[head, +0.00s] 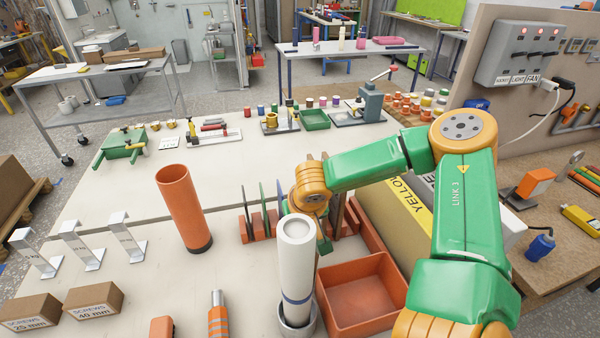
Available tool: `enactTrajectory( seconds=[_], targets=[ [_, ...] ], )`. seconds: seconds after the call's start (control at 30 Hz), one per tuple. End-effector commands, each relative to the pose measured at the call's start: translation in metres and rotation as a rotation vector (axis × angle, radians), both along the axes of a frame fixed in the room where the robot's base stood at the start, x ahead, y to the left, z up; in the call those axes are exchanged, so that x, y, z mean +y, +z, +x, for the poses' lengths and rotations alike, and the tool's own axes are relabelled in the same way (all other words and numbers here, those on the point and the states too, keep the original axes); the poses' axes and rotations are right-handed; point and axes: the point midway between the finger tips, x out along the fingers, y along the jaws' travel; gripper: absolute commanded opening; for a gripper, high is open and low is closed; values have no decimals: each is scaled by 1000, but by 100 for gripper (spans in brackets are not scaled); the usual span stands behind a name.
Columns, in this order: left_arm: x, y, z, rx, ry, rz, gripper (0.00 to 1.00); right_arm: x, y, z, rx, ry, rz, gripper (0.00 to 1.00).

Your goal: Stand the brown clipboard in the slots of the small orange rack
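The small orange rack (259,228) stands near the middle of the bench, with thin upright boards in its slots, some green and some dark. Brown thin boards (338,208) stand upright just right of my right wrist. I cannot tell which of them is the clipboard, or whether it is in a slot or held. My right arm comes in from the right and its wrist (309,190) is over the right part of the rack. The fingers of my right gripper are hidden behind a white cylinder and the wrist. My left gripper is not in view.
The white cylinder (297,260) stands in front of my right wrist. An orange tray (362,295) lies right of it. A tall orange tube (183,205) stands to the left. A yellow-labelled box (405,215) borders the right.

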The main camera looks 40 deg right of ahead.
Motion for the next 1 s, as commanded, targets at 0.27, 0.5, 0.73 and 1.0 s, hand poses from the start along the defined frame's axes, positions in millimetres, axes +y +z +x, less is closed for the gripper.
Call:
enactTrajectory(
  seconds=[0.27,0.5,0.73,1.0],
  targets=[
    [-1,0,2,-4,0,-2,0,0,0,0,-2,0,0,48],
    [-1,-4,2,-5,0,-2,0,0,-2,1,-2,0,0,48],
    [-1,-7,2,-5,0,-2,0,0,-4,0,-3,0,-1,48],
    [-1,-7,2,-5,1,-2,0,0,-4,1,-2,0,0,48]
  ],
)
